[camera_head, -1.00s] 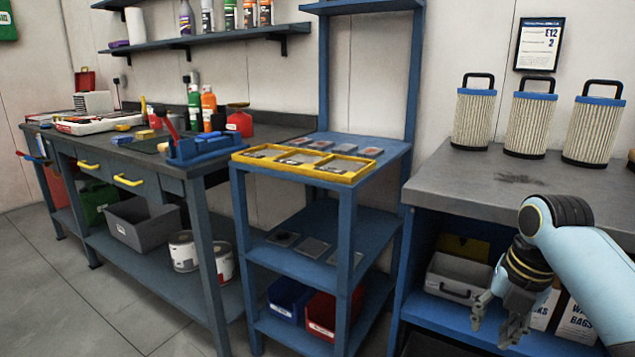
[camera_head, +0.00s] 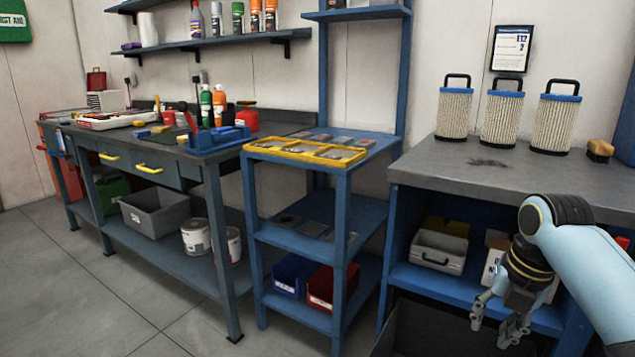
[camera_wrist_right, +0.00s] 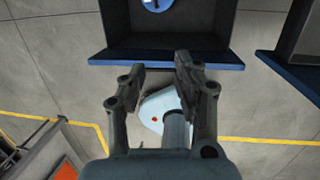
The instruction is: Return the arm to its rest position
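My right gripper (camera_head: 498,322) hangs fingers-down at the lower right of the head view, in front of the blue-framed bench. Its two fingers are spread apart. The right wrist view also shows the gripper (camera_wrist_right: 160,75) with a clear gap between the fingertips and nothing held in it. Below the fingers in that view, a pale blue and white part of my own body shows over the floor. My left gripper is in neither view.
The bench (camera_head: 430,182) on the right carries several filter cartridges (camera_head: 501,117). A blue rack (camera_head: 342,215) with a yellow tray (camera_head: 262,148) stands left of it. A long workbench (camera_head: 150,222) runs further left. Grey floor (camera_head: 60,290) is open in front.

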